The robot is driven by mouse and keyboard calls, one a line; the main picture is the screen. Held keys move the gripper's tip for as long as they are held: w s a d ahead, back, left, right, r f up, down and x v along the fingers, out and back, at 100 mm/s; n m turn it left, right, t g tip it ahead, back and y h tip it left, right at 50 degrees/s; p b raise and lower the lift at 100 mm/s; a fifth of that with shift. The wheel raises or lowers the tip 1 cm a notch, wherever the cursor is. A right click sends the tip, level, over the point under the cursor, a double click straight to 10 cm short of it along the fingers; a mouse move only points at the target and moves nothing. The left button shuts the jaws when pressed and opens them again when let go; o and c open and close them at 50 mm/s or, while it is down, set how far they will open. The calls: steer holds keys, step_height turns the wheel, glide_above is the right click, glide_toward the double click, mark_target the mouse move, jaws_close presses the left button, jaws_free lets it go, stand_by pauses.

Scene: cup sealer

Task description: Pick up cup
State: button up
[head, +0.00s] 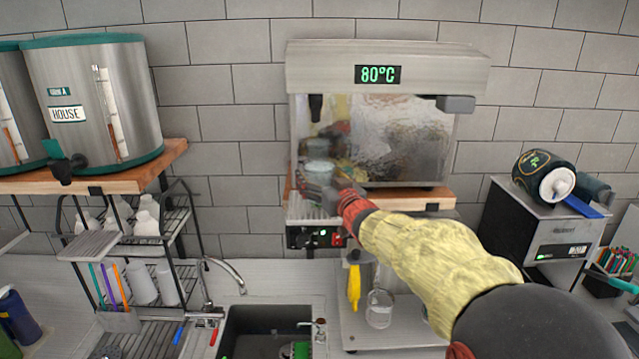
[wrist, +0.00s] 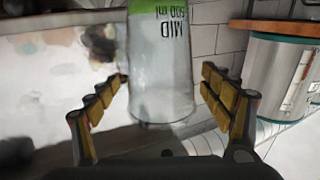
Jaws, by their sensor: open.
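A translucent cup (wrist: 160,75) with a green band and upside-down "MID" lettering shows in the wrist view. In the head view the small pale cup (head: 319,172) stands at the left of the steel machine marked 80°C, below its black spout. My gripper (wrist: 164,82) is open, with one padded finger on each side of the cup. A gap shows between each finger and the cup wall. In the head view my gripper (head: 322,193) is small, reaching in at the cup from the front.
The steel 80°C machine (head: 388,53) stands on a wooden shelf. A steel dispenser (head: 90,105) is at the left. A rack with white bottles (head: 147,210), a sink (head: 262,325) and another clear cup (head: 379,308) are below. A black and steel machine (head: 545,235) stands right.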

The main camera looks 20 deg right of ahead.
steer(key=shift+w, duration=0.3)
steer(key=shift+s+r, duration=0.1)
steer(key=shift+c, duration=0.7)
steer(key=c, duration=1.5)
steer(key=shift+c, duration=0.3)
